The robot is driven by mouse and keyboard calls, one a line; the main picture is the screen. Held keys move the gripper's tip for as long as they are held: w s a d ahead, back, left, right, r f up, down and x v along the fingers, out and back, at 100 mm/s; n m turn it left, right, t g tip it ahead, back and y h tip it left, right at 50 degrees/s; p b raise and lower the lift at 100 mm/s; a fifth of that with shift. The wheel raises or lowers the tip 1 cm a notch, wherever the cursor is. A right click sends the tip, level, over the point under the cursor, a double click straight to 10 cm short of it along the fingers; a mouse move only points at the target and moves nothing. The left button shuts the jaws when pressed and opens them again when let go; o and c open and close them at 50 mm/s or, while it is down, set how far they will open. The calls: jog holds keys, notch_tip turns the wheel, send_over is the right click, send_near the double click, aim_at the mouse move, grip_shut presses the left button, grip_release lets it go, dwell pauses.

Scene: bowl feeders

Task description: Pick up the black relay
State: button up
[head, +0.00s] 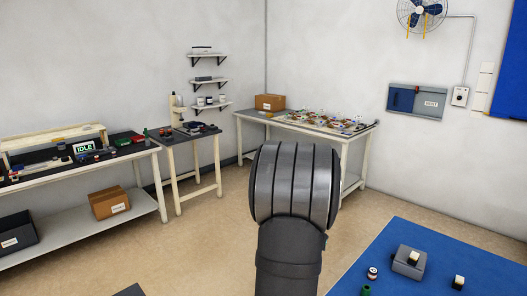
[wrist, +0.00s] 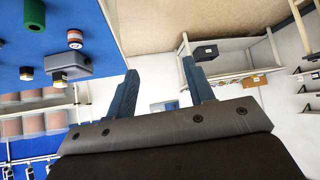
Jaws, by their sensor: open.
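My gripper (wrist: 160,70) is in the wrist view, its two blue fingers apart with nothing between them. In the head view only my arm shows; the gripper is hidden. No part is clearly identifiable as the black relay. Two small dark blocks with pale tops are on the blue table: one block (head: 458,282) lies on the surface, another block (head: 413,257) sits on a grey box (head: 403,268). The wrist view shows the blocks (wrist: 26,73) and the grey box (wrist: 75,62) left of the fingers, apart from them.
A red-and-white cylinder (head: 372,273) and a green cylinder (head: 366,290) stand on the blue table (head: 400,230). A cluttered bench (head: 60,205) is at left, a small table (head: 165,138) beside it, and a far bench (head: 260,119) holds a carton (head: 270,102). Open floor lies between.

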jog(key=shift+o, duration=0.5)
jog(key=s+d+m+g+h, duration=0.1)
jog(key=d+m+g+h, duration=0.75)
jog(key=d, duration=2.35)
jog(key=s+d+f+m+g+y, duration=0.1)
jog(key=s+d+m+g+y, duration=0.15)
jog(key=s+d+m, duration=0.45)
jog(key=s+d+f+m+g+y, duration=0.25)
jog(key=s+d, duration=0.25)
jog(key=d, duration=0.5)
jog(key=shift+m+t, duration=0.35)
jog(key=shift+m, duration=0.15)
jog(key=x, duration=1.1)
jog(key=shift+s+d+r, duration=0.1)
jog(key=shift+s+r, duration=0.15)
jog(key=shift+s, duration=0.05)
jog(key=shift+x, duration=2.9)
